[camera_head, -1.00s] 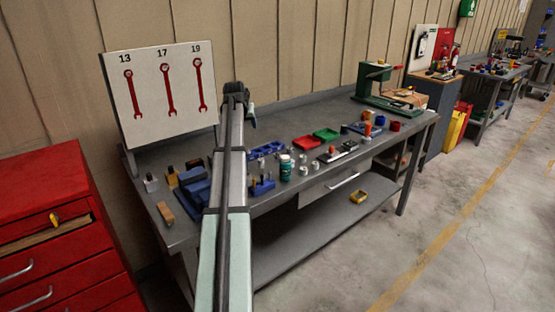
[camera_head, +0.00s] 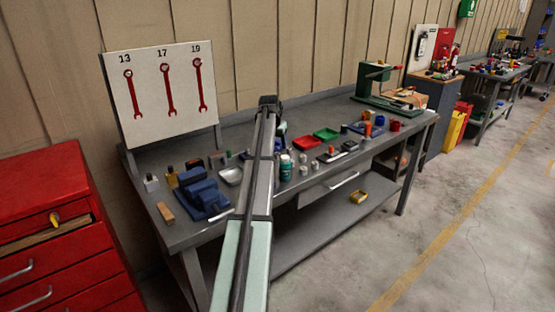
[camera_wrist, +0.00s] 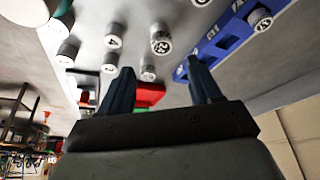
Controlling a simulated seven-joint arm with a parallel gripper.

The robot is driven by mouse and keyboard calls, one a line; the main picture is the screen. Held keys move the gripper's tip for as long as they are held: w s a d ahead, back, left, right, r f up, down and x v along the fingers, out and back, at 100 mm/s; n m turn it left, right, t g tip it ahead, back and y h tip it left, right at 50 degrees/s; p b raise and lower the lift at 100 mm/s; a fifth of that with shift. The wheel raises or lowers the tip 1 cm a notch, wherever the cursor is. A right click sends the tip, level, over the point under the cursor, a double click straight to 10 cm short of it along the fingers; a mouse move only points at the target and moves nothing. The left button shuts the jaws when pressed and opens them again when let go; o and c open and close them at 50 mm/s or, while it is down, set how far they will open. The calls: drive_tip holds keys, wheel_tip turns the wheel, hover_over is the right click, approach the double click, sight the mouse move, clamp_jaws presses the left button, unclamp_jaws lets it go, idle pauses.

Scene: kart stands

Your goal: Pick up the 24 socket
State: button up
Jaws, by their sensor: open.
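Several grey sockets with numbers on their end faces stand loose on the bench in the wrist view. One (camera_wrist: 161,44) lies ahead of the gap between my fingers; its number looks like 22 or 24, too blurred to tell. Another with a 4-like mark (camera_wrist: 113,40) is to its left, and a small one (camera_wrist: 148,73) is close below it. A blue rail (camera_wrist: 226,38) with white labels is at the right, with one socket (camera_wrist: 262,19) at its far end. My gripper (camera_wrist: 160,66) is open, with nothing between its fingers. The arm hides most of it in the head view.
Red (camera_head: 306,142) and green (camera_head: 326,134) trays lie behind. A blue vise-like block (camera_head: 203,195) and a silver dish (camera_head: 231,175) are to the left. A wrench board (camera_head: 162,90) stands at the back left.

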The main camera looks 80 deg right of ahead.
sight(278, 154)
drive_tip(key=shift+w+x, duration=0.15)
drive_tip(key=shift+x, duration=1.45)
drive_tip(key=shift+w+x, duration=0.1)
drive_tip(key=shift+x, duration=1.55)
drive_tip(key=shift+a, duration=0.15)
clamp_jaws()
